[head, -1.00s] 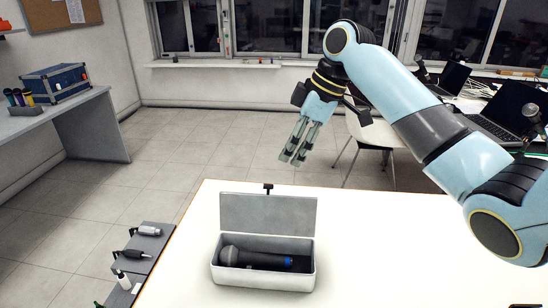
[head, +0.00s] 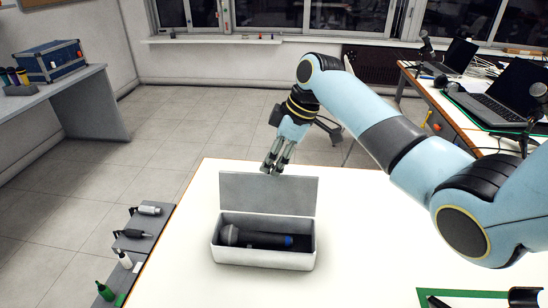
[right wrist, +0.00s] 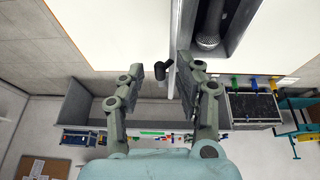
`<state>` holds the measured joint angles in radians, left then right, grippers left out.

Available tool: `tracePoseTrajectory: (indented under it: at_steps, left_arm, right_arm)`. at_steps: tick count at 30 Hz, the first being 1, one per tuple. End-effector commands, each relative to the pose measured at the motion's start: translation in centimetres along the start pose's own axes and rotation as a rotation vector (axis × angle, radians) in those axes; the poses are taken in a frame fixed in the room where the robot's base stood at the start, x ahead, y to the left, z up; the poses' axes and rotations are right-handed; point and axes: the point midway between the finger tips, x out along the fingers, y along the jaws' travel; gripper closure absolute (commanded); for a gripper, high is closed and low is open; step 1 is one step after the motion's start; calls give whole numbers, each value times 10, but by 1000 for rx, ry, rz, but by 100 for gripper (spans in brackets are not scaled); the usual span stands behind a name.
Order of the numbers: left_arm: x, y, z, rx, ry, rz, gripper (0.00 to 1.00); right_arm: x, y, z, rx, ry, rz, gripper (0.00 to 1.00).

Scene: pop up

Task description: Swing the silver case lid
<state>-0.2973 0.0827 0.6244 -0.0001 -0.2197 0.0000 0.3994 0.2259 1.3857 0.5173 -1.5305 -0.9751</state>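The silver case (head: 262,259) stands on the white table with its lid (head: 268,197) raised upright at the back. A dark microphone (head: 262,239) with a grey head lies inside; part of it also shows in the right wrist view (right wrist: 208,38). My right gripper (head: 272,168) is at the lid's top edge, pointing down from behind it. In the right wrist view my right gripper (right wrist: 155,75) has its fingers apart, with the lid's thin edge (right wrist: 175,45) and a small black tab (right wrist: 161,70) showing between them, nearer the right-hand finger. Contact is unclear. My left gripper is out of view.
The white table (head: 370,240) is clear around the case. A low grey shelf (head: 150,225) with small tools and bottles stands off its left edge. A green-edged mat (head: 455,293) lies at the front right. Laptops (head: 509,97) sit on a desk farther back.

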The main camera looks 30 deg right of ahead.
Motion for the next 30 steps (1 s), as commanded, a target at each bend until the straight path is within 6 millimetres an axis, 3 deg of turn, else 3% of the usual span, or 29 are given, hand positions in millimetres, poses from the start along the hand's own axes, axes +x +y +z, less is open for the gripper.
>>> tracePoseTrajectory:
  at_steps: [5, 13, 30]
  left_arm:
    - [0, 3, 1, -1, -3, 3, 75]
    - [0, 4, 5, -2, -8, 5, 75]
    - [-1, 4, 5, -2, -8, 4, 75]
  right_arm:
    - [0, 0, 0, 0, 0, 0, 65]
    - [0, 0, 0, 0, 0, 0, 99]
    - [-1, 1, 0, -6, -1, 14, 100]
